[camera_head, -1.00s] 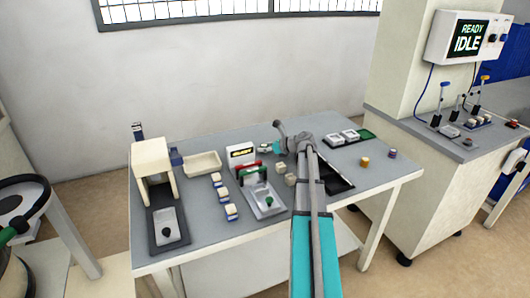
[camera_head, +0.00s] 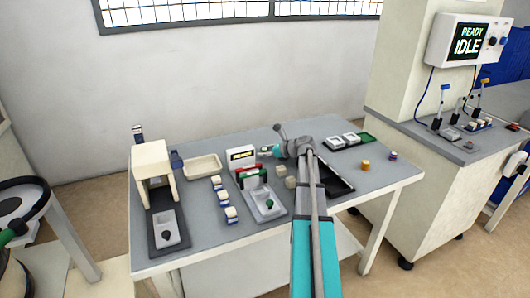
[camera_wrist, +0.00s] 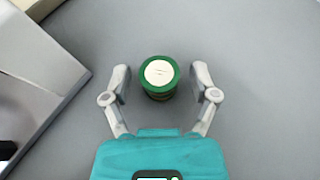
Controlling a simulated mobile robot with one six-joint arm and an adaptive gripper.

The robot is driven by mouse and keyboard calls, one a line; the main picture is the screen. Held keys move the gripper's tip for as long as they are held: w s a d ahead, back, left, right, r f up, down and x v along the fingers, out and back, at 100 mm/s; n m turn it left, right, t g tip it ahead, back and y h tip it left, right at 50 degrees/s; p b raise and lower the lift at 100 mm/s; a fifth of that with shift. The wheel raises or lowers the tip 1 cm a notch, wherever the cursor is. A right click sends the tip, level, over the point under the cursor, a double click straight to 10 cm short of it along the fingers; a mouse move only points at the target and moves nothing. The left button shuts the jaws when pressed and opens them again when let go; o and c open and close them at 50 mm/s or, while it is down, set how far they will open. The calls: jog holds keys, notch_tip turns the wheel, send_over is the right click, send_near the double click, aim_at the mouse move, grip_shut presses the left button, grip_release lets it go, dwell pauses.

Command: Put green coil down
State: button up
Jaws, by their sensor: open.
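The green coil (camera_wrist: 159,78) is a short green cylinder with a cream top face, standing upright on the grey table in the wrist view. My gripper (camera_wrist: 160,70) is open, with one finger on each side of the coil and a visible gap on both sides. In the head view my gripper (camera_head: 265,152) is low over the back middle of the table, just right of a small white display box (camera_head: 241,156). I cannot make out the coil clearly there.
In the head view, small blocks (camera_head: 290,182), a grey fixture (camera_head: 264,203) and a dark tray (camera_head: 340,182) surround my arm. An orange-topped cylinder (camera_head: 365,165) stands at right.

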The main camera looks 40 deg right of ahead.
jog(key=shift+r, duration=0.2)
jog(key=p+v, duration=0.4)
jog(key=v, duration=0.6)
jog(key=shift+s+r, duration=0.15)
jog(key=shift+r, duration=0.05)
jog(key=shift+p+v, duration=0.45)
jog(key=shift+v, duration=0.3)
jog(key=shift+f, duration=0.1)
jog(key=shift+s, duration=0.1)
